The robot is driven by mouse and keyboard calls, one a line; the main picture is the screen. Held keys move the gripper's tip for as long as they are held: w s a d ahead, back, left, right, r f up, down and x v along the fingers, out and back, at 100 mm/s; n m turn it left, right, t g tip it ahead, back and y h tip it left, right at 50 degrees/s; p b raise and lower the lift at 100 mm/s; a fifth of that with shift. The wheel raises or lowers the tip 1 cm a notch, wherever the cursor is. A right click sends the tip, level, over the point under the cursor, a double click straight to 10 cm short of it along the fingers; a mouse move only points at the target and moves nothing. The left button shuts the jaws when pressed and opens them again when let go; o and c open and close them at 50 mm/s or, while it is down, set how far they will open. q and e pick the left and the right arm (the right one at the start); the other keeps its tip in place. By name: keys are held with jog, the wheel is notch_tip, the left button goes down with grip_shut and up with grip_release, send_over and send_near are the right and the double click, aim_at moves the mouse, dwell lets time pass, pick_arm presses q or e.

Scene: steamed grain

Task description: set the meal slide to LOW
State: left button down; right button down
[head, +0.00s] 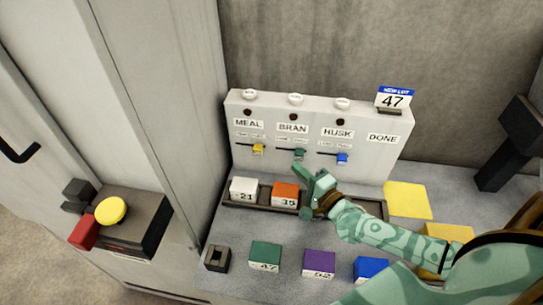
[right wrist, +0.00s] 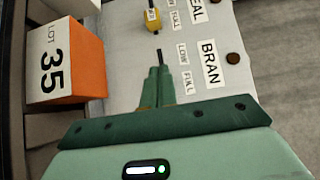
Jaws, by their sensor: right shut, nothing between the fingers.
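The pale panel (head: 320,165) carries slides labelled MEAL, BRAN and HUSK. The yellow MEAL slide (head: 258,148) sits toward the right end of its slot, by the FULL label; it also shows at the top of the right wrist view (right wrist: 152,20). The green BRAN slide (head: 299,154) and blue HUSK slide (head: 342,158) are to its right. My right gripper (head: 298,171) is shut and empty, in front of the panel just below the BRAN slide, right of the MEAL slide. In the right wrist view its fingertips (right wrist: 159,70) point toward the BRAN slot. My left gripper is not in view.
A white block (head: 243,188) and an orange block (head: 285,193) marked 35 stand in a tray below the panel. Green (head: 265,255), purple (head: 319,262) and blue (head: 370,268) blocks stand in front. A dark box with a yellow button (head: 111,210) is at left.

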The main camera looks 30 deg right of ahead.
send_near(263, 148)
jog(key=w+d, duration=0.2)
jog(key=w, duration=0.1)
jog(key=shift+d+b, duration=0.2)
jog(key=shift+b, duration=0.2)
jog(key=w+a, duration=0.2)
jog(key=shift+a+r, duration=0.15)
jog(key=shift+a, duration=0.15)
jog(key=shift+w+a, duration=0.3)
jog(key=shift+a, duration=0.05)
jog(key=w+a, duration=0.1)
jog(key=a, duration=0.1)
jog(key=w+a, duration=0.2)
jog(key=shift+w+a, duration=0.1)
jog(key=shift+w, duration=0.05)
jog(key=shift+a, duration=0.2)
jog(key=shift+p, duration=0.35)
